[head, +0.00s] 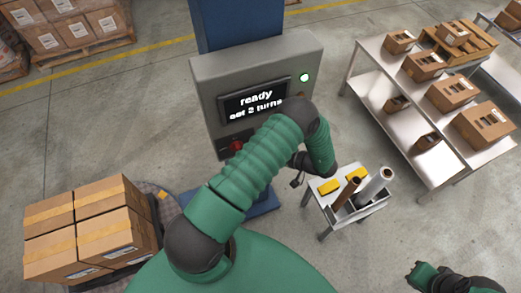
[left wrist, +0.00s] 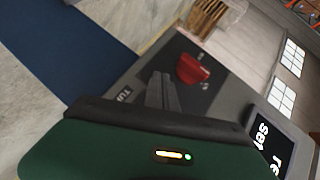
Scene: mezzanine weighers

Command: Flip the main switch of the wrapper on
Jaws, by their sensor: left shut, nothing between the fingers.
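The wrapper's grey control box (head: 262,75) stands on a blue column, its screen (head: 255,100) lit with "ready" and "set 2 turns". A red switch handle (head: 236,147) is low on its front face, partly behind my arm. In the left wrist view the red handle (left wrist: 192,68) sits on a dark plate, just beyond and to the right of my left gripper (left wrist: 162,82). That gripper is shut and empty, and looks apart from the handle. My right gripper (head: 413,272) is low at the right, away from the box.
A small white stand (head: 350,214) with yellow items and upright rolls is right of the box, close to my left forearm. Stacked cartons (head: 85,225) are at the left. A metal table (head: 400,120) with boxes is at the right. A green light (head: 304,77) glows on the box.

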